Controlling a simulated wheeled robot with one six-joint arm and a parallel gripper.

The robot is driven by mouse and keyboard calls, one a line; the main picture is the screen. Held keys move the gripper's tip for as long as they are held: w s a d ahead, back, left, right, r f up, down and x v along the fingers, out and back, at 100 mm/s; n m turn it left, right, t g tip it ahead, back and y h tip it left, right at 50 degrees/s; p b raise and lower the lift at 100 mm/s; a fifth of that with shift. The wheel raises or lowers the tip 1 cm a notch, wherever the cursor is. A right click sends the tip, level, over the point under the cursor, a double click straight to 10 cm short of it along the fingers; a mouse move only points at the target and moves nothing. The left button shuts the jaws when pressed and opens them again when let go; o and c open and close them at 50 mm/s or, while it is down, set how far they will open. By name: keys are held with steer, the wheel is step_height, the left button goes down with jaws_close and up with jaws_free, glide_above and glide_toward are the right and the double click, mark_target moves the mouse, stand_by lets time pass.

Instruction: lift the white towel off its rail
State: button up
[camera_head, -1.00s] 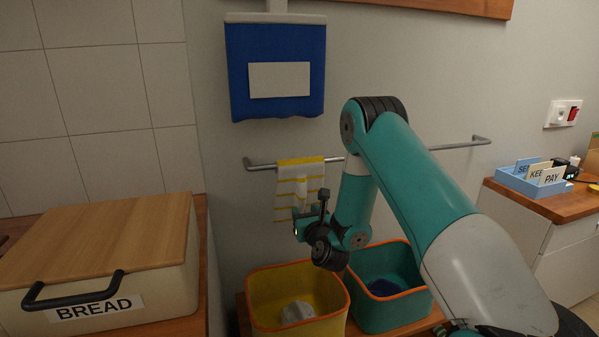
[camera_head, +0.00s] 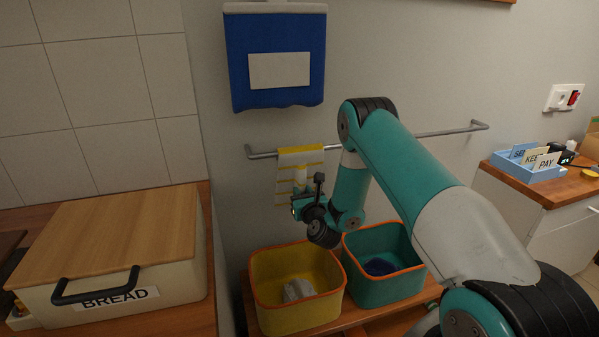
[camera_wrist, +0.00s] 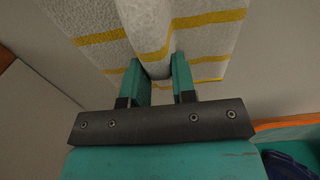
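The white towel with yellow stripes (camera_head: 289,161) hangs over the grey wall rail (camera_head: 450,133) near its left end. My gripper (camera_head: 302,190) is in front of the towel's lower part. In the wrist view, my gripper (camera_wrist: 161,80) has a bunched fold of the towel (camera_wrist: 195,45) between its two teal fingers, and they appear closed on it. The towel bulges out at the fingertips. Its upper edge on the rail is out of the wrist view. My wrist hides part of the towel's lower right in the head view.
A yellow bin (camera_head: 296,318) with a grey-white item and a teal bin (camera_head: 390,291) with a dark blue item stand below. A blue holder (camera_head: 275,30) hangs above the rail. The bread box (camera_head: 120,235) is at left, a blue letter tray (camera_head: 530,170) at right.

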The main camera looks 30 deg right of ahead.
mark_target(304, 178)
jaws_close()
steer(key=shift+r+p, duration=2.4)
steer(key=shift+r, duration=0.85)
steer(key=shift+w, duration=0.1)
steer(key=b, duration=0.2)
steer(key=shift+s+f+b, duration=0.2)
steer(key=shift+s+b, duration=0.15)
steer(key=shift+b, duration=0.05)
steer(key=shift+s+b, duration=0.1)
steer(key=shift+b, duration=0.2)
steer(key=b+v, duration=0.2)
steer(key=b, duration=0.2)
steer(key=shift+f, duration=0.15)
steer(key=b+v, duration=0.4)
steer(key=b, duration=0.3)
steer(key=shift+s+a+b, duration=0.1)
steer(key=shift+b, duration=0.25)
steer(key=shift+b+v, duration=1.15)
steer(key=shift+b, duration=0.05)
